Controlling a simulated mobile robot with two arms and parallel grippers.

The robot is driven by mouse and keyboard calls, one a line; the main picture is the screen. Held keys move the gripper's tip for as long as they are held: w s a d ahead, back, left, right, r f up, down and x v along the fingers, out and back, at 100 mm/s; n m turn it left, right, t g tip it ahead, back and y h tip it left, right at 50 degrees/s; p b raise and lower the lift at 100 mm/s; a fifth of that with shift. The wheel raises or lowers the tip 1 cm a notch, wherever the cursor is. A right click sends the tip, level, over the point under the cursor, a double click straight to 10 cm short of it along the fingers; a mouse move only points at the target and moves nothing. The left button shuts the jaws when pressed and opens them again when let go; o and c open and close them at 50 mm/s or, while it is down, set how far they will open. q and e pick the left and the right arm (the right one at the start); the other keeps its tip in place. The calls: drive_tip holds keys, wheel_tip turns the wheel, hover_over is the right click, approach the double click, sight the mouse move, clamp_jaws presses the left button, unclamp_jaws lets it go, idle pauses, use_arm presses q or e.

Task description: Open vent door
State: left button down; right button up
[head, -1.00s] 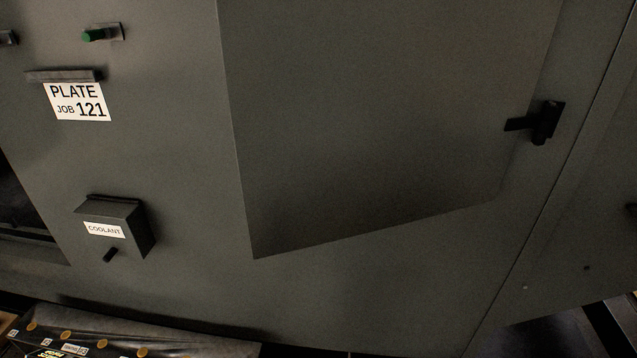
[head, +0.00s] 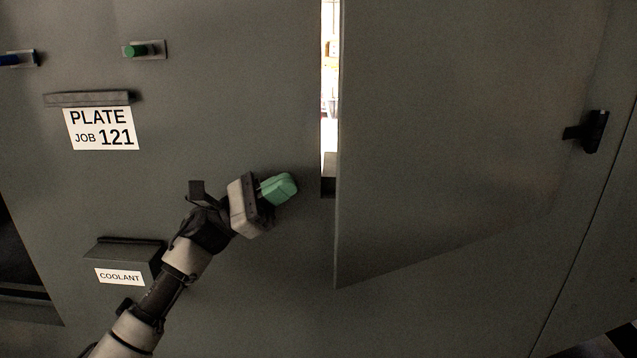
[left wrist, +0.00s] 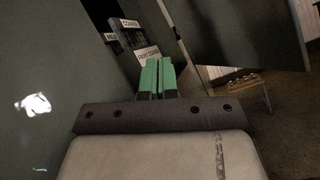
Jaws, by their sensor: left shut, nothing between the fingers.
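The vent door (head: 450,130) is a large grey panel on the right of the head view. It stands ajar, with a narrow bright gap (head: 329,90) along its left edge. A small black fitting (head: 592,132) sits at its right side. My left gripper (head: 284,187), with green fingertips, is shut and empty, in front of the grey wall just left of the gap. It looks apart from the door edge. In the left wrist view the green fingers (left wrist: 157,78) are pressed together, and a grey panel, likely the door (left wrist: 250,35), is at upper right. My right gripper is not in view.
The left wrist view shows a small wooden-legged stand (left wrist: 250,84) on the floor.

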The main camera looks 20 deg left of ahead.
use_arm(q)
drive_tip(key=s+a+r+m+g+y, duration=0.35)
drive_tip(key=s+r+m+g, duration=0.45)
drive_tip(key=m, duration=0.8)
drive_tip(key=m+g+y+p, duration=0.1)
drive_tip(key=p, duration=0.3)
approach(346, 187)
drive_tip(key=w+d, duration=0.4)
drive_tip(key=s+d, duration=0.1)
drive_tip(key=s+p, duration=0.1)
drive_tip(key=shift+s+d+r, duration=0.1)
drive_tip(key=shift+s+d, duration=0.5)
drive_tip(key=shift+s, duration=0.1)
drive_tip(key=shift+d, duration=0.1)
